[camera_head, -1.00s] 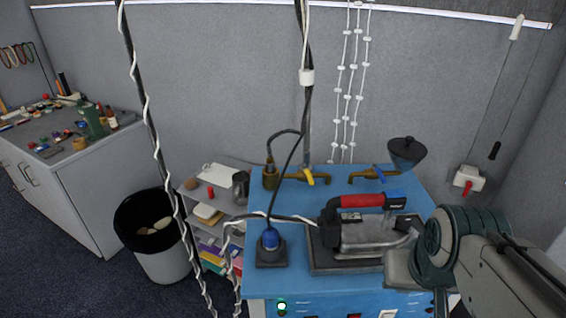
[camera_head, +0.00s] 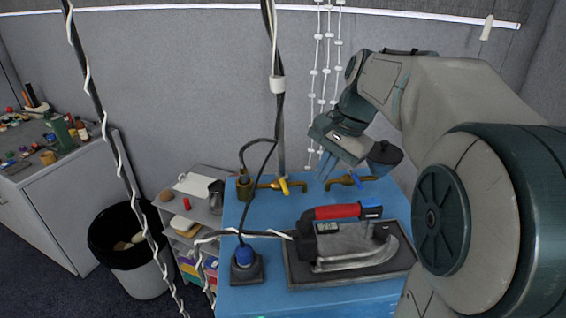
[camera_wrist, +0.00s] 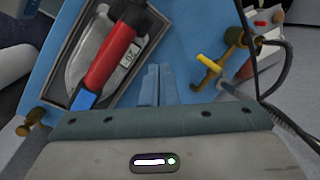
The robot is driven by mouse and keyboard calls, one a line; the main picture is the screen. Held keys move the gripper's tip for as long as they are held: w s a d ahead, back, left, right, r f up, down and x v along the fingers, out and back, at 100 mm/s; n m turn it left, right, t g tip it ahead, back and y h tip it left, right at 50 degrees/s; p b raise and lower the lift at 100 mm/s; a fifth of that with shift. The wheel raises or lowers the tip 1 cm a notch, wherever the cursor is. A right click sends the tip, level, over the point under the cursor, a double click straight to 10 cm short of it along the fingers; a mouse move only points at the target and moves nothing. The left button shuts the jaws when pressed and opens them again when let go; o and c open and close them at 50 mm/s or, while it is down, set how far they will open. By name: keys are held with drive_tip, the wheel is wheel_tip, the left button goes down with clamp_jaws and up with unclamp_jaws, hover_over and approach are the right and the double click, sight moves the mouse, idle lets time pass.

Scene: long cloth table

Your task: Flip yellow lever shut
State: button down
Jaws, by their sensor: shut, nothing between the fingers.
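The yellow lever (camera_head: 284,186) sits on a brass valve at the back of the blue table, left of centre in the head view. It also shows in the wrist view (camera_wrist: 208,63), right of my fingers. My gripper (camera_head: 323,168) hangs near the back edge, to the right of the yellow lever and apart from it. In the wrist view my gripper (camera_wrist: 157,82) has its two blue-grey fingers together and empty, over the blue surface.
An iron with a red handle (camera_head: 338,211) lies on a dark tray in front of the valves. A cable-wrapped pole (camera_head: 277,84) rises behind the yellow lever. A blue plug (camera_head: 245,256) stands front left.

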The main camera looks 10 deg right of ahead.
drive_tip(key=w+d+f+m+g+y+b, duration=0.1)
drive_tip(key=w+d+f+m+y, duration=0.1)
drive_tip(key=w+d+m, duration=0.35)
drive_tip(key=w+d+f+m+g+y+b, duration=0.1)
drive_tip(key=w+d+f+m+y, duration=0.15)
drive_tip(key=w, duration=0.65)
drive_tip(key=p, duration=0.2)
approach(283, 184)
drive_tip(key=shift+n, duration=0.4)
drive_tip(key=shift+s+a+f, duration=0.2)
drive_tip(key=shift+a+f, duration=0.2)
drive_tip(key=shift+f, duration=0.6)
drive_tip(key=shift+s+a+f, duration=0.2)
drive_tip(key=shift+a+f, duration=0.25)
drive_tip(key=shift+f, duration=0.6)
drive_tip(key=shift+s+a+f, duration=0.15)
drive_tip(key=shift+a+f, duration=0.25)
drive_tip(key=shift+f, duration=0.6)
